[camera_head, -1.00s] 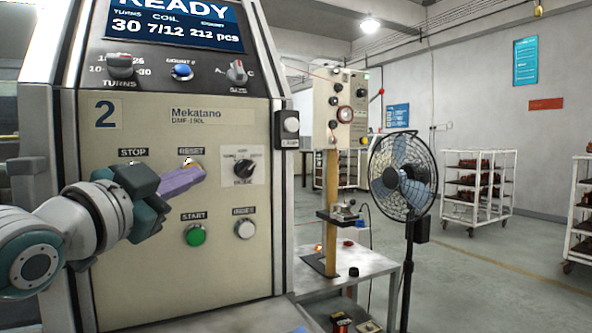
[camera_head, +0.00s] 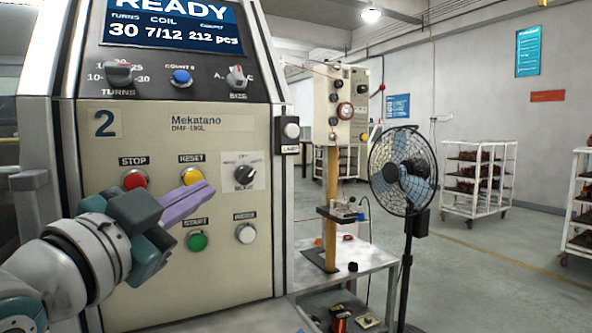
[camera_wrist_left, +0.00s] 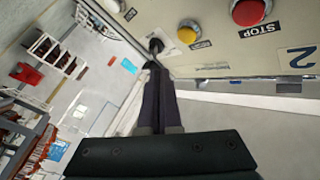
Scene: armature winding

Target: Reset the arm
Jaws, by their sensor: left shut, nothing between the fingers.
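My left gripper (camera_head: 204,189) is shut and empty, with purple fingers pointing right in front of the machine's lower panel. In the head view the fingers lie just below the yellow RESET button (camera_head: 191,177) and above the green START button (camera_head: 197,241). In the left wrist view the shut fingers (camera_wrist_left: 154,70) point up toward a black knob (camera_wrist_left: 156,45), and the yellow button (camera_wrist_left: 187,32) and red STOP button (camera_wrist_left: 249,11) show to the right. I cannot tell whether the fingertips touch the panel. My right gripper is not in view.
The machine's display (camera_head: 173,28) reads READY. A black selector knob (camera_head: 245,173) and a white button (camera_head: 246,233) sit right of the fingers. A fan (camera_head: 403,172) and a small metal table (camera_head: 362,257) stand to the right. Floor beyond is open, with white rack carts (camera_head: 478,180).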

